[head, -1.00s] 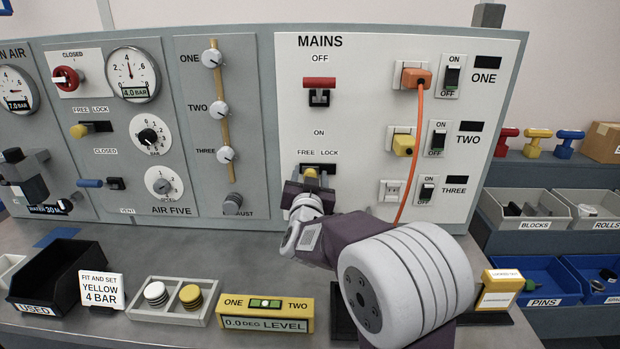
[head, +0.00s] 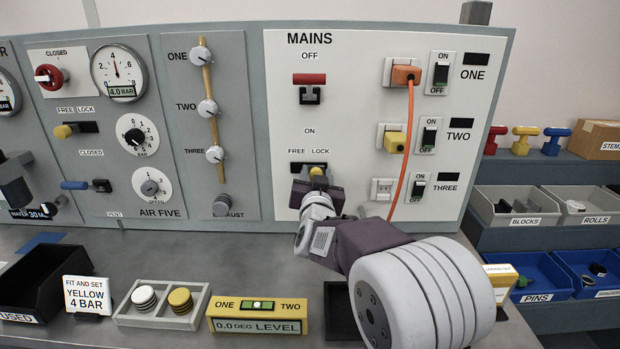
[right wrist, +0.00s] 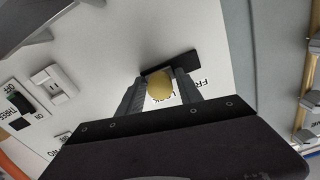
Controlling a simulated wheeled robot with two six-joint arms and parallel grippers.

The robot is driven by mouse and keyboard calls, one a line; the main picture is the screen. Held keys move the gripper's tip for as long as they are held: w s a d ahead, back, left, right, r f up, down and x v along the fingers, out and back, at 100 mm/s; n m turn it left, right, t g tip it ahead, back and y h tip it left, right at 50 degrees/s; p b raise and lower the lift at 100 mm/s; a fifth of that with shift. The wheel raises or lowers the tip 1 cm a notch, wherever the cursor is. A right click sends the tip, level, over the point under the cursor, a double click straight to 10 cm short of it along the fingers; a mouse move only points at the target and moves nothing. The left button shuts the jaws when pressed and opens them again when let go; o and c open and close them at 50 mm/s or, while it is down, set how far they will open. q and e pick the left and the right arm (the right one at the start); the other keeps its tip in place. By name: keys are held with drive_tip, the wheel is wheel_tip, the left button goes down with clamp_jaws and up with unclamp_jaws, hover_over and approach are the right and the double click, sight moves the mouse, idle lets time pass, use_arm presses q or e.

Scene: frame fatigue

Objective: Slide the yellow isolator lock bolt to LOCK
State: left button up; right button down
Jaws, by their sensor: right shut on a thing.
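The yellow isolator lock bolt (head: 317,170) is in a dark slot on the MAINS panel, below the FREE and LOCK labels. It stands under the LOCK label, toward the right of the slot. My right gripper (head: 316,182) is shut on the bolt. In the right wrist view the round yellow bolt end (right wrist: 160,86) sits between the two fingers of my right gripper (right wrist: 160,95), with the black slot (right wrist: 180,61) running off to the right. The gripper hides the lower part of the slot in the head view. My left gripper is not in view.
A red-handled switch (head: 309,79) is above the slot. Plugs and an orange cable (head: 402,155) are to its right. Another yellow bolt (head: 63,131) is on the AIR FIVE panel. A yellow level (head: 257,309) and a disc tray (head: 161,304) stand on the bench.

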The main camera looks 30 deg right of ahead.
drive_tip(key=shift+d, duration=0.1)
drive_tip(key=c, duration=1.1)
unclamp_jaws()
drive_tip(key=shift+s, duration=0.1)
drive_tip(key=shift+o, duration=0.2)
drive_tip(key=shift+d, duration=0.1)
drive_tip(key=p+v, duration=0.1)
drive_tip(key=v, duration=0.8)
